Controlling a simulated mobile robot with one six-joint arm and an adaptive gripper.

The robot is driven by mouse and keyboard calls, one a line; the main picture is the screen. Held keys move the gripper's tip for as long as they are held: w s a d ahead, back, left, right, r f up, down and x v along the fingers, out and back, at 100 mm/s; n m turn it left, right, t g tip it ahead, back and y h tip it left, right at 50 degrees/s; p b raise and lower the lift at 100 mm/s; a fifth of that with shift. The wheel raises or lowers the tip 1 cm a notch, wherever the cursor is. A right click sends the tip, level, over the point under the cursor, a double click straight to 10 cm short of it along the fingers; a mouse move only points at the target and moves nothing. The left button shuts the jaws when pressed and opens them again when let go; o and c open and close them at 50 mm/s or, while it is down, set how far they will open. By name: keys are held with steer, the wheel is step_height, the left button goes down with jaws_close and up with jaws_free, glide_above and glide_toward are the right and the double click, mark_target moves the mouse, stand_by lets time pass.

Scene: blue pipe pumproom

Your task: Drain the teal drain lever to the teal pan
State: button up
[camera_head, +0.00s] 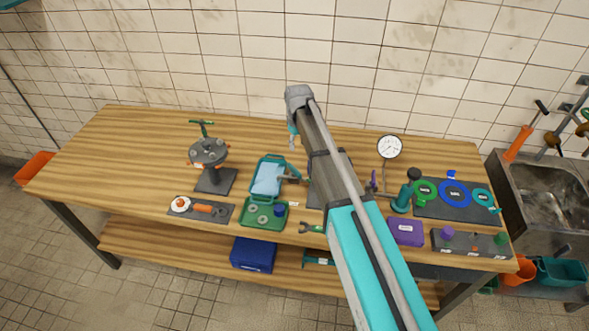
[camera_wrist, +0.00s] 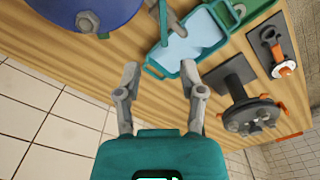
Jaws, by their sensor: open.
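The teal pan (camera_head: 284,160) with a pale blue inside sits on the bench, left of my arm in the head view. It also shows at the top of the wrist view (camera_wrist: 222,20). A grey spout-like part (camera_head: 292,178) is at the pan's right side; I cannot tell whether it overhangs the pan.
A large blue round vessel (camera_wrist: 75,8) is close to the gripper in the wrist view. A flanged grey stand (camera_head: 208,152) is left of the pan. A green tray (camera_head: 250,213) lies in front of it. A gauge (camera_head: 390,147) stands right. The bench's left end is clear.

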mark_target(295, 168)
steer(key=shift+w+a, duration=0.25)
steer(key=shift+a, duration=0.35)
steer(key=shift+f, duration=0.2)
step_height(295, 168, down, 13)
steer(key=b, duration=1.3)
steer(key=shift+f+b, duration=0.15)
steer(key=shift+b, duration=0.25)
steer(key=shift+c, duration=0.2)
jaws_close()
